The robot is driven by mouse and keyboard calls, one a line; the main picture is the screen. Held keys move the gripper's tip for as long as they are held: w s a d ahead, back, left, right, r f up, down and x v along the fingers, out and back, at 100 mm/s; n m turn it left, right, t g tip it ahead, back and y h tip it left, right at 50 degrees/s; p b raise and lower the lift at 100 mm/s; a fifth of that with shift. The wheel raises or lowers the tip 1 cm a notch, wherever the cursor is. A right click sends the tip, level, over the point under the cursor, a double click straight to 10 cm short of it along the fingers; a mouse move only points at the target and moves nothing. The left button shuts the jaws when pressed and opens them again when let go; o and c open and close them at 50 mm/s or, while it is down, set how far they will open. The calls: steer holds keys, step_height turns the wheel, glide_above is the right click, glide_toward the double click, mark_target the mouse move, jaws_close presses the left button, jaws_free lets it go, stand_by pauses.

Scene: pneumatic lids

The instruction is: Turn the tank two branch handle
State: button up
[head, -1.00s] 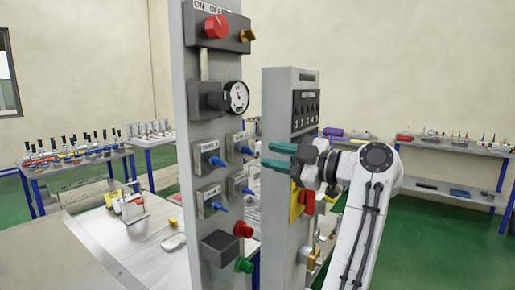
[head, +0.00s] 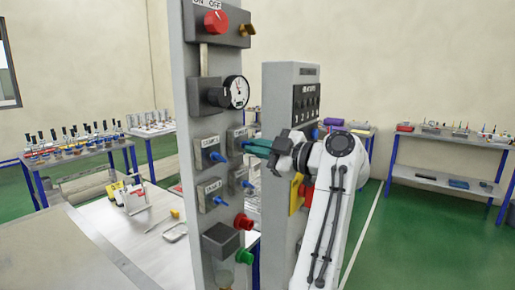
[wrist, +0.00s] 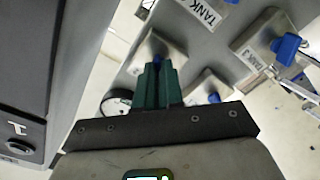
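The grey upright panel (head: 196,100) carries several grey valve plates with blue handles. My gripper (head: 248,144), with green fingers, reaches the upper right plate (head: 236,136) from the right. In the wrist view the green fingers (wrist: 158,66) are close together, with a blue handle (wrist: 158,60) between their tips. The other blue handles are at upper left (head: 218,157), lower left (head: 221,201) and lower right (head: 248,184).
A second grey post (head: 290,80) with a black labelled box (head: 306,102) stands close beside my gripper. A gauge (head: 236,92), red knob (head: 216,22), red button (head: 243,221) and green button (head: 245,256) are on the panel. A worktable (head: 110,225) stands behind.

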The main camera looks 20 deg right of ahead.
jaws_close()
steer(key=shift+f, duration=0.1)
steer(key=shift+m+b, duration=0.3)
steer(key=shift+m+p, duration=1.6)
steer(key=shift+m, duration=7.1)
steer(key=o, duration=0.5)
jaws_free()
